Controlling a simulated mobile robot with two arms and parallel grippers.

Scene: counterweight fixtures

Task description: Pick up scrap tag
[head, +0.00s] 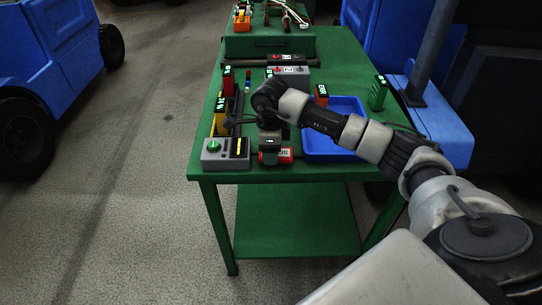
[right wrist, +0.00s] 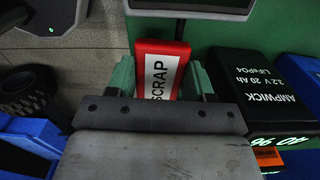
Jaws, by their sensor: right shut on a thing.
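The scrap tag (right wrist: 158,68) is a red block with a white label reading SCRAP. In the right wrist view it sits between the two green fingers of my right gripper (right wrist: 160,82), which is shut on it. In the head view my right gripper (head: 270,152) is low over the front edge area of the green table. The red end of the scrap tag (head: 286,155) shows just right of it, partly hidden by the gripper. I cannot tell whether the tag still touches the table. My left gripper is not in view.
A grey device with a green dial (head: 226,154) stands close left of the gripper. A blue tray (head: 318,147) lies to the right, under my arm. Yellow (head: 221,117), red (head: 321,95) and green (head: 378,93) batteries stand around. A black battery (right wrist: 262,90) is beside the tag.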

